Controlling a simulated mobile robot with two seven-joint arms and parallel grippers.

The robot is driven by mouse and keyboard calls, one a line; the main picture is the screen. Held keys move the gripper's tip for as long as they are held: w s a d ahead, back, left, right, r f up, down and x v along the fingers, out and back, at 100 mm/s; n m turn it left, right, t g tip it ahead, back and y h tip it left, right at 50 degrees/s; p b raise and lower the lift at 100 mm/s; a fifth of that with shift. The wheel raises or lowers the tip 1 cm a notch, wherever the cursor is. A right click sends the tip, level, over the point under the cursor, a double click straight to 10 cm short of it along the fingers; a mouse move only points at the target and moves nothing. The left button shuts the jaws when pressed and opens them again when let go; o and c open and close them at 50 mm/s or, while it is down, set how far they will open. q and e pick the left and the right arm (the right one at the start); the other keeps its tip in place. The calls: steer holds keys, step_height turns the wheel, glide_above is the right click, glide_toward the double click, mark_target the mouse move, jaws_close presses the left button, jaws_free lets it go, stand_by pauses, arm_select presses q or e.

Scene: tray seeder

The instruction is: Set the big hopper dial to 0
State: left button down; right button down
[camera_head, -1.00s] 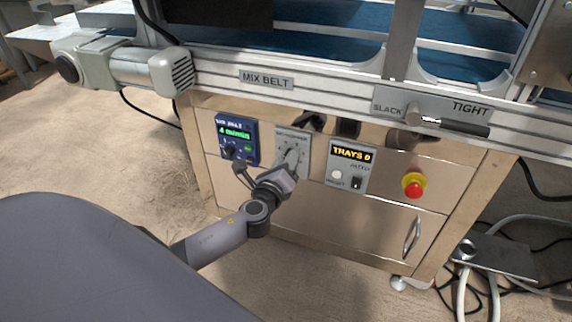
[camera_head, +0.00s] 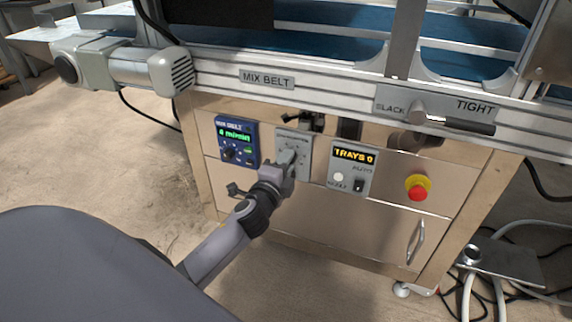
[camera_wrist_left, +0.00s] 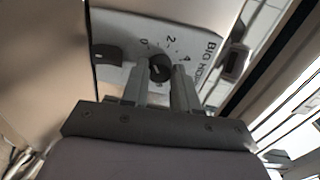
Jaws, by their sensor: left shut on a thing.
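The big hopper panel (camera_head: 305,143) is a pale grey plate on the cabinet front. In the left wrist view it (camera_wrist_left: 190,25) shows the start of a "BIG HO" label and the marks 0, 2 and 4. Its dial (camera_wrist_left: 160,66) is a small dark round knob between my fingers. I cannot tell which number its pointer is at. My left gripper (camera_head: 289,158) is at the panel, shut on the dial; it also shows in the left wrist view (camera_wrist_left: 161,82). In the head view the gripper covers the dial. My right gripper is out of view.
A blue belt-speed panel (camera_head: 237,141) with a small knob is left of the hopper panel. A tray counter (camera_head: 352,167) and a red emergency button (camera_head: 417,188) are to the right. The MIX BELT rail (camera_head: 266,80) and a SLACK/TIGHT lever (camera_head: 455,122) are above.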

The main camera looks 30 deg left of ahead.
arm_select(q)
steer(key=shift+f+n, duration=0.1)
steer(key=shift+n, duration=0.7)
steer(key=c, duration=0.8)
jaws_free()
steer(key=shift+c, duration=0.2)
steer(key=p+v, duration=0.1)
steer(key=v, duration=0.6)
steer(key=shift+p, duration=0.3)
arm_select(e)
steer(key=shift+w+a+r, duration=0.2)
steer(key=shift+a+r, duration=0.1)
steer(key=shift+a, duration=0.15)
